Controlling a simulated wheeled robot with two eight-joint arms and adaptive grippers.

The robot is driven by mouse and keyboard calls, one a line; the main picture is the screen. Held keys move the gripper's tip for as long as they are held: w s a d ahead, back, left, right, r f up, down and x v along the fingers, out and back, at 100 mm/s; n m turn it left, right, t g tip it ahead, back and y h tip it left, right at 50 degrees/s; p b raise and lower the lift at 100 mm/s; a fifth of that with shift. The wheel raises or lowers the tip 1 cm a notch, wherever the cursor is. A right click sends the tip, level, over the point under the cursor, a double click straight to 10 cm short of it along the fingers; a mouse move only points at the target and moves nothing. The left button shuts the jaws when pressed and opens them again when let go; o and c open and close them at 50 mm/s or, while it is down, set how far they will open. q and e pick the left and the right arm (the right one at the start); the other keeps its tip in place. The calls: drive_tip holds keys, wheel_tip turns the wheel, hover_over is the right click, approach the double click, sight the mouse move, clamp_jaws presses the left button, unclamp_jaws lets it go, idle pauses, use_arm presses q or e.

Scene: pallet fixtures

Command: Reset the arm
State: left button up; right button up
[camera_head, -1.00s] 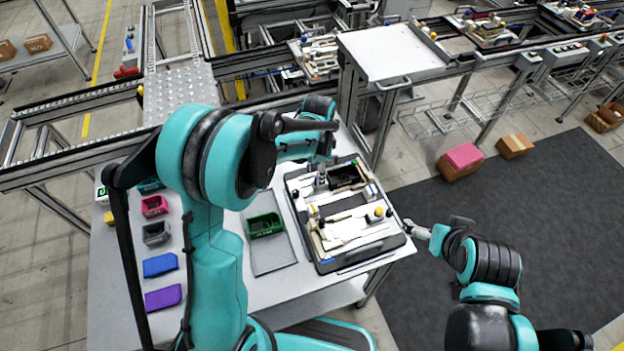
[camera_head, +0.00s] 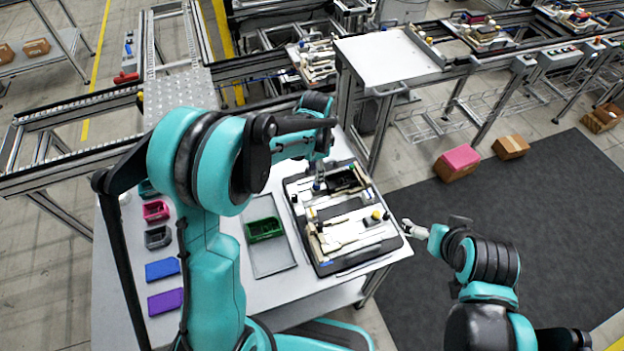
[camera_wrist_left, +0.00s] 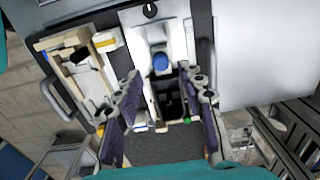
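My left arm comes in from the left over the table, and its gripper (camera_head: 318,184) points down over the back of the fixture tray (camera_head: 397,240). In the left wrist view the two fingers (camera_wrist_left: 161,82) stand apart, with nothing seen gripped between them. A blue-topped round part (camera_wrist_left: 160,62) and a dark slot lie below, beyond the fingertips. My right gripper (camera_head: 414,229) is just off the tray's right edge, clear of the table; it is too small to tell whether it is open.
A green bin (camera_head: 264,229) stands on a grey mat left of the tray. Pink (camera_head: 155,210), grey (camera_head: 158,237), blue (camera_head: 162,269) and purple (camera_head: 165,301) bins line the table's left side. A white-topped stand (camera_head: 385,55) is behind. Cartons (camera_head: 456,163) lie on the floor at right.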

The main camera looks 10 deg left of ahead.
use_arm(q)
drive_tip(key=shift+s+a+r, duration=0.1)
drive_tip(key=shift+s+r, duration=0.05)
drive_tip(key=s+a+r+n+t+b, duration=0.3)
drive_tip(key=s+r+n+b, duration=0.2)
drive_tip(key=s, duration=0.3)
drive_tip(key=s+a+f+n+t+b, duration=0.1)
drive_tip(key=s+n+t+b, duration=0.1)
drive_tip(key=s, duration=0.3)
drive_tip(key=s+f+n+t+b, duration=0.1)
drive_tip(key=s+n+t+b, duration=0.1)
drive_tip(key=s+n+b, duration=0.1)
drive_tip(key=shift+s+a+f+n, duration=0.35)
drive_tip(key=shift+s+n, duration=0.25)
drive_tip(key=shift+s, duration=0.45)
